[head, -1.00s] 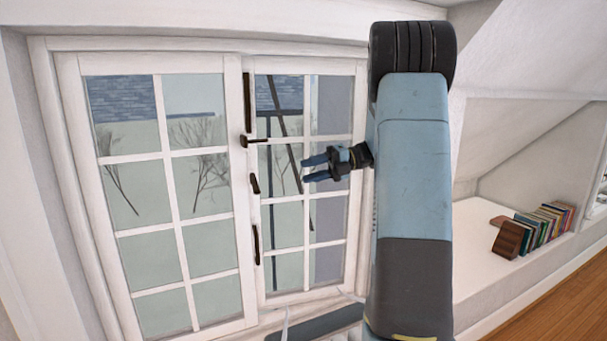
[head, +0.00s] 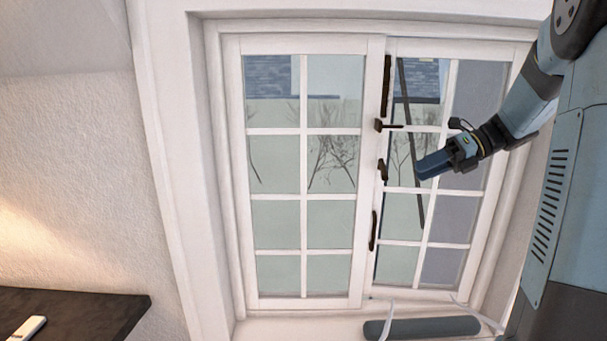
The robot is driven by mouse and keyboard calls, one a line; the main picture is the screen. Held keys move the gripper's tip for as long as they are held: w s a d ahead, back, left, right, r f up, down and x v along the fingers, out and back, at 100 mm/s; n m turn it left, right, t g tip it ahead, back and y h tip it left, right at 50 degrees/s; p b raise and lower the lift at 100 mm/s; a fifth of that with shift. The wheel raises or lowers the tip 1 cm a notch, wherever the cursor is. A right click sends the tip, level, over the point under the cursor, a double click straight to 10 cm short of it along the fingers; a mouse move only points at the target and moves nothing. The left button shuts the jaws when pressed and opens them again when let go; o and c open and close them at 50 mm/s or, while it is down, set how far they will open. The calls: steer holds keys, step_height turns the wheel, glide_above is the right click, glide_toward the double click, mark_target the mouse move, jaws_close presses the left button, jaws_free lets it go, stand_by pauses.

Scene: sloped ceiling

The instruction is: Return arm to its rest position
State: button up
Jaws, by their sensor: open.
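My gripper (head: 432,166) is in front of the right window sash, to the right of the dark window handle (head: 387,126). Its fingers point left and slightly down, and nothing shows between them. They overlap in this view, but the jaws are open. My arm (head: 525,105) is bent and comes in from the right edge. The window (head: 302,193) has two white-framed sashes with several panes. Whether the gripper touches the glass or frame cannot be told; it looks apart.
A grey rolled object (head: 425,328) lies on the sill below the window, with white strips beside it. A dark shelf or table top (head: 75,312) stands at the lower left with a small white object (head: 28,328) on it. Textured wall fills the left.

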steer(key=s+a+f+n+t+h, duration=0.1)
steer(key=s+n+h, duration=0.5)
steer(key=s+n, duration=0.6)
steer(key=s+a+f+n+t+h, duration=0.1)
steer(key=s+a+n+t+h, duration=0.2)
steer(key=s+n, duration=0.9)
steer(key=a+n+h, duration=0.2)
steer(key=n+h, duration=0.1)
steer(key=n, duration=0.1)
steer(key=shift+f+n+t, duration=0.25)
steer(key=shift+n+t, duration=0.05)
